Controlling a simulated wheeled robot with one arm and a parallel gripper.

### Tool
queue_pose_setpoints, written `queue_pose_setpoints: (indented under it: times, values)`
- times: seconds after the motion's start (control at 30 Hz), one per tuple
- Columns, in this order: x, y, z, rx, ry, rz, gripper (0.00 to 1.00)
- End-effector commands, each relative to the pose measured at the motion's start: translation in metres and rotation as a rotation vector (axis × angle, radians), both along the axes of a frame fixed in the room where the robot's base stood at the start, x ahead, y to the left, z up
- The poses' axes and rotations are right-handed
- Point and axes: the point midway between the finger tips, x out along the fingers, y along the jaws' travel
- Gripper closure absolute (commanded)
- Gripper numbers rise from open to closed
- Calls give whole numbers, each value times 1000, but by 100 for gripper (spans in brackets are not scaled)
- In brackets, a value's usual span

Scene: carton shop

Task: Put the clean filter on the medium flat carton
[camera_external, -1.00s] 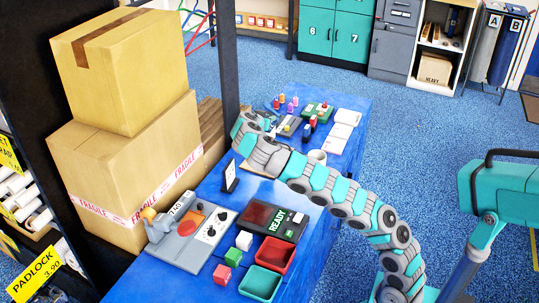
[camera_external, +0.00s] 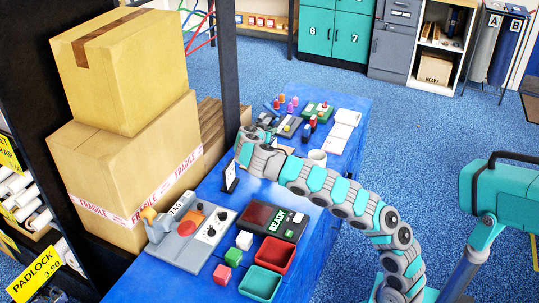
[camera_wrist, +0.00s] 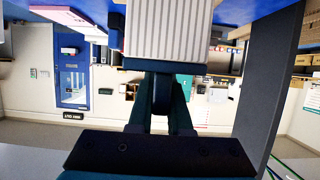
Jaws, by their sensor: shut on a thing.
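My gripper (camera_wrist: 165,66) is shut on a white ribbed block, which looks like the pleated clean filter (camera_wrist: 168,28), at the top middle of the wrist view. In the external view my gripper is over the far half of the blue table, mostly hidden behind my wrist, and the filter cannot be made out. A brown corrugated stack (camera_external: 210,125) stands behind the big cartons beside the post. I cannot tell whether the medium flat carton is in it.
Two large closed cartons (camera_external: 122,72) are stacked left of the blue table (camera_external: 215,190). A black post (camera_external: 229,65) rises close to my wrist. A white mug (camera_external: 317,157), a small sign (camera_external: 230,176), a READY panel (camera_external: 275,220) and small bins (camera_external: 261,283) take up the table.

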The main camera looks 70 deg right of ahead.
Motion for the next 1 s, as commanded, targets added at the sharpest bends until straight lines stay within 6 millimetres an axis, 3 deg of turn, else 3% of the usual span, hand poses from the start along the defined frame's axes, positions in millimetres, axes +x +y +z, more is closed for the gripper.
queue_pose_setpoints:
  times: [0.27, 0.77, 0.8, 1.0]
  values:
    - [-1, 0, -30, 1, 3, -3, 100]
    - [-1, 0, -37, 1, 1, -2, 100]
    - [-1, 0, -35, 1, 1, -2, 79]
    - [-1, 0, -35, 1, 1, -2, 56]
